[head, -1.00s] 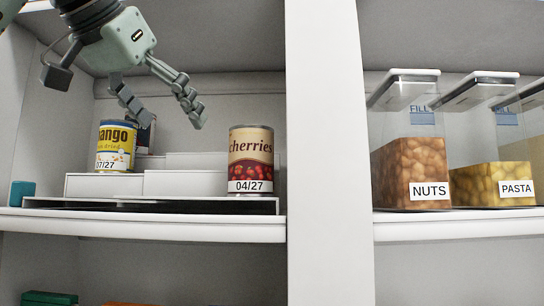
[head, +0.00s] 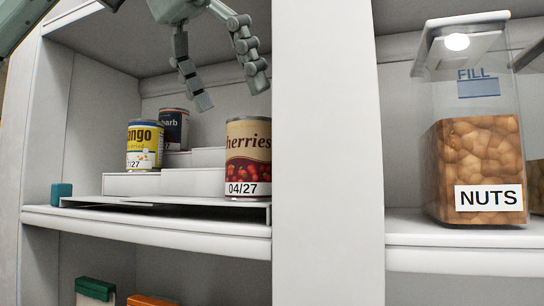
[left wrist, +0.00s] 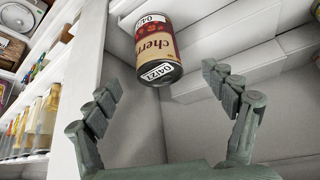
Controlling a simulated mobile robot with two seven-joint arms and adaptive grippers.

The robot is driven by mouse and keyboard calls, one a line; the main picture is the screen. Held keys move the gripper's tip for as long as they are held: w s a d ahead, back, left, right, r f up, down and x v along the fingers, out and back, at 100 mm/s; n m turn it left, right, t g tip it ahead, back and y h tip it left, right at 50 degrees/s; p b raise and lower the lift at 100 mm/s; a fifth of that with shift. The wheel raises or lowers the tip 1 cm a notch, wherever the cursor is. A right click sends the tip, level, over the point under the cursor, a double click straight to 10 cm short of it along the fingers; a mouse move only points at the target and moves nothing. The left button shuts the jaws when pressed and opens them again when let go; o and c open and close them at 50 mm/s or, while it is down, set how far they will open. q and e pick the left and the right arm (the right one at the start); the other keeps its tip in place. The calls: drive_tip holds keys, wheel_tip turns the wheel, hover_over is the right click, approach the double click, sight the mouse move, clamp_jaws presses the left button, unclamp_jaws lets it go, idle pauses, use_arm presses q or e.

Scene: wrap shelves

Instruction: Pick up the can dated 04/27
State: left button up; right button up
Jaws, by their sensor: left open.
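The cherries can (head: 247,158), labelled 04/27, stands upright on the stepped white riser (head: 120,184) at the right end of the left shelf. It also shows in the left wrist view (left wrist: 158,48), tilted in the picture, beyond and between the open fingers. My left gripper (head: 232,97) is open and empty, just above the can in the head view and apart from it. In the left wrist view its fingertips (left wrist: 162,82) spread to either side of the can. My right gripper is not in view.
A yellow mango can (head: 145,146) and a dark can ending in "arb" (head: 174,128) stand on the riser to the left. A white upright panel (head: 325,150) is close right of the cherries can. A nuts container (head: 478,165) stands on the right shelf.

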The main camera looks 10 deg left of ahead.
sight(251, 140)
use_arm(q)
drive_tip(key=shift+d+x, duration=0.2)
drive_tip(key=shift+x, duration=3.65)
drive_tip(key=shift+r, duration=0.1)
drive_tip(key=c, duration=1.5)
drive_tip(key=shift+c, duration=0.2)
drive_tip(key=shift+s, duration=0.1)
